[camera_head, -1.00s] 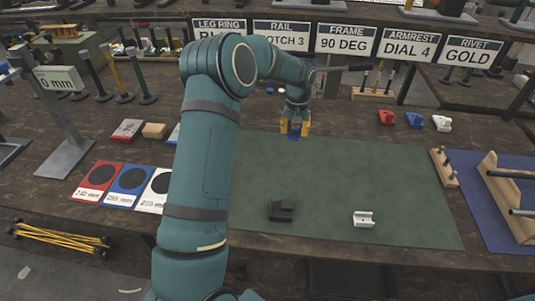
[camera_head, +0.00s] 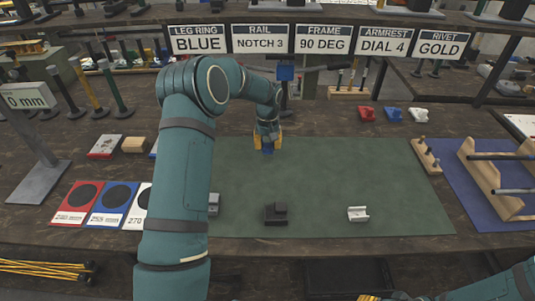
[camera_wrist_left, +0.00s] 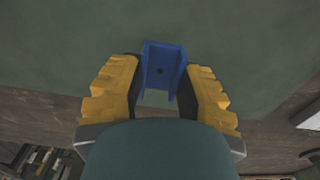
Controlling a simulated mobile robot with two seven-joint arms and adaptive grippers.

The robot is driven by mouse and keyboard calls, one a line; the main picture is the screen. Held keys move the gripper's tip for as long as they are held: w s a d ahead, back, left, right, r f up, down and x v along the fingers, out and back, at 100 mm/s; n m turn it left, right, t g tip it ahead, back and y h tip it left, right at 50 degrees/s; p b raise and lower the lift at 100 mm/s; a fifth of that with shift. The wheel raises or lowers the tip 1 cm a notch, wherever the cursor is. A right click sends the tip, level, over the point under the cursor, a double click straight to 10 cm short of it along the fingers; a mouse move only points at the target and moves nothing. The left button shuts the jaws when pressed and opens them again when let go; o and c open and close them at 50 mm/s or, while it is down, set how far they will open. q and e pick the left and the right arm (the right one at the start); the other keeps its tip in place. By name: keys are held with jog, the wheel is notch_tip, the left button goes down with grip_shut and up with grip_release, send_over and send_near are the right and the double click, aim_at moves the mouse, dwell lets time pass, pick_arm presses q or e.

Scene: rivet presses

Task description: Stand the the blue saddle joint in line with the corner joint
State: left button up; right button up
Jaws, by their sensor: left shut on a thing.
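My left gripper (camera_head: 268,142) is shut on the blue saddle joint (camera_head: 268,150), over the back part of the green mat. In the left wrist view the blue saddle joint (camera_wrist_left: 162,68) is a channel with raised side walls, between the yellow fingers (camera_wrist_left: 160,90). I cannot tell whether it touches the mat. A dark stepped block (camera_head: 276,214), which looks like the corner joint, sits near the mat's front edge, in front of the gripper. A white saddle joint (camera_head: 358,214) lies to its right. Of my right gripper, only a yellow bit (camera_head: 368,297) shows at the bottom edge.
A grey piece (camera_head: 213,204) is partly hidden by my left arm. Red (camera_head: 367,114), blue (camera_head: 393,114) and white (camera_head: 418,115) joints lie behind the mat. A wooden frame (camera_head: 490,175) stands on the blue mat at right. The green mat (camera_head: 340,175) is clear between.

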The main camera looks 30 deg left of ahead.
aim_at(268, 148)
pick_arm(q)
jog(key=shift+f+b, duration=0.3)
jog(key=shift+f, duration=1.65)
jog(key=shift+f, duration=0.1)
jog(key=o, duration=0.9)
notch_tip(268, 148, up, 12)
jog(key=shift+r+p, duration=0.15)
jog(key=shift+p, duration=1)
